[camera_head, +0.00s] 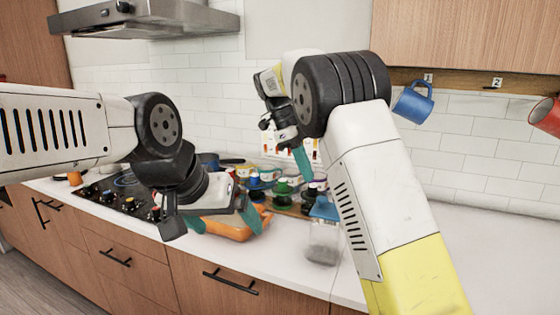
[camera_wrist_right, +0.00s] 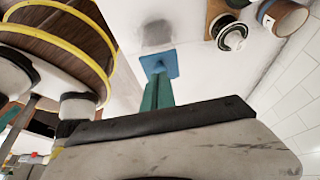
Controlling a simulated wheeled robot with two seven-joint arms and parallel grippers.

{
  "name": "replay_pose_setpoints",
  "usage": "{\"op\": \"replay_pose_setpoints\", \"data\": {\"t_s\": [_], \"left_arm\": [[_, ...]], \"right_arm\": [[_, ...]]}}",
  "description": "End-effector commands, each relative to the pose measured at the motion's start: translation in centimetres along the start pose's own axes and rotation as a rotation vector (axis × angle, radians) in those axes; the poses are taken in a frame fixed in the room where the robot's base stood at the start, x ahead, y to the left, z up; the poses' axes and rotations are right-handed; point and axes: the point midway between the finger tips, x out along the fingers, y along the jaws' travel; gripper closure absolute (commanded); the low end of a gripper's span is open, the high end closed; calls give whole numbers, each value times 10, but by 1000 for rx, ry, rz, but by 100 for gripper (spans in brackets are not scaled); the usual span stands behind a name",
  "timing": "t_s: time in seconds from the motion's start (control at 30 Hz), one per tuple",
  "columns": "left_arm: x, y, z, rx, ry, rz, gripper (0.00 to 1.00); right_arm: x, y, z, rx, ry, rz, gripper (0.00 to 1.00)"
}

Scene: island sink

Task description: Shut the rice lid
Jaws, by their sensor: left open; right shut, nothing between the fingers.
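The clear rice container (camera_head: 322,243) stands on the white counter near its front edge, with grey contents low inside. Its blue lid (camera_head: 325,207) is at the top; its exact angle is hard to tell. In the right wrist view the lid (camera_wrist_right: 168,64) shows just beyond the teal fingertips, with the container (camera_wrist_right: 157,34) behind it. My right gripper (camera_head: 303,162) is shut and empty, above and left of the container in the head view. I cannot tell whether its tips touch the lid. My left gripper (camera_head: 223,222) is open, left of the container.
An orange object (camera_head: 228,230) lies behind my left gripper. Several bottles and jars on a rack (camera_head: 285,195) stand behind the container. A stove (camera_head: 115,195) is at the left. A blue mug (camera_head: 412,102) hangs on the wall. The counter to the right is clear.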

Motion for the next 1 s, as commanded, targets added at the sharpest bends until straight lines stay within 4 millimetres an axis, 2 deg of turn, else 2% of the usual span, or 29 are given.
{"op": "replay_pose_setpoints", "data": {"t_s": [0.4,0.7,0.77,0.87,0.97,1.0], "left_arm": [[0,0,0,-1,0,0,6],[0,0,0,-1,0,0,6],[0,0,0,-1,0,0,6],[0,0,0,-1,0,0,6],[0,0,0,-1,0,0,6],[0,0,0,-1,0,0,6]], "right_arm": [[-35,0,46,-2,-2,-3,100],[-49,0,61,-1,-2,-1,100],[-50,-1,59,-9,-8,1,100],[-51,-6,42,-62,-45,9,100],[-50,-12,10,-178,-122,12,100],[-49,-14,-7,-239,-162,6,100]]}}
